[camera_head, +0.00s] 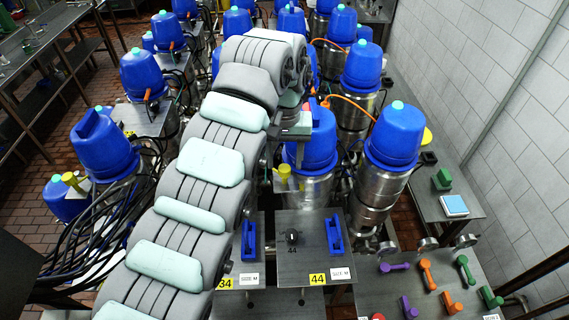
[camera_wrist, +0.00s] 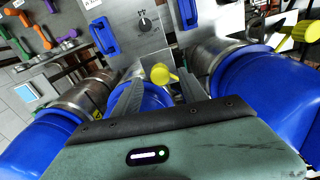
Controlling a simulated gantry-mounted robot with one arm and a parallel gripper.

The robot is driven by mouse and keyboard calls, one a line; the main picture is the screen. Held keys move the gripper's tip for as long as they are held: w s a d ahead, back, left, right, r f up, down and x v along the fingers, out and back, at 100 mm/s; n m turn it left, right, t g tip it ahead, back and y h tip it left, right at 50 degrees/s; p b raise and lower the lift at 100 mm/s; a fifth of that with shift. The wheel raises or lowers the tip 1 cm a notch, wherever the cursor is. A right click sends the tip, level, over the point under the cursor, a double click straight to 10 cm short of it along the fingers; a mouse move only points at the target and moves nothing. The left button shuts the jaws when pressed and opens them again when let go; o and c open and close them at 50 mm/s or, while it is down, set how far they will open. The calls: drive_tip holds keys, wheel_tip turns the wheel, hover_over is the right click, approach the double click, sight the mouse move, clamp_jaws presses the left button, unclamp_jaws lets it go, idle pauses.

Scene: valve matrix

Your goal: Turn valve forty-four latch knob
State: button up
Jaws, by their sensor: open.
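The black latch knob (camera_head: 292,236) sits on the grey panel of valve 44 (camera_head: 310,266), with the number 44 printed below it and a yellow 44 tag at the panel's front edge. In the wrist view the knob (camera_wrist: 144,23) shows near the top, on the panel beyond my fingertips. My gripper (camera_wrist: 158,72) is open and apart from the knob. A yellow handle (camera_wrist: 163,75) appears between or just beyond its fingers; whether they touch it cannot be told. In the head view my arm partly hides the gripper.
A blue handle (camera_head: 334,235) stands right of the knob; another (camera_head: 248,240) is on the 34 panel. Blue-capped steel tanks (camera_head: 396,136) crowd behind and beside. A table of coloured handles (camera_head: 427,274) lies at right. Black hoses (camera_head: 85,240) hang at left.

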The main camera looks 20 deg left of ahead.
sight(284, 167)
wheel_tip(284, 167, up, 9)
drive_tip(key=p, duration=0.4)
drive_tip(key=shift+f, duration=0.15)
drive_tip(key=shift+s, duration=0.1)
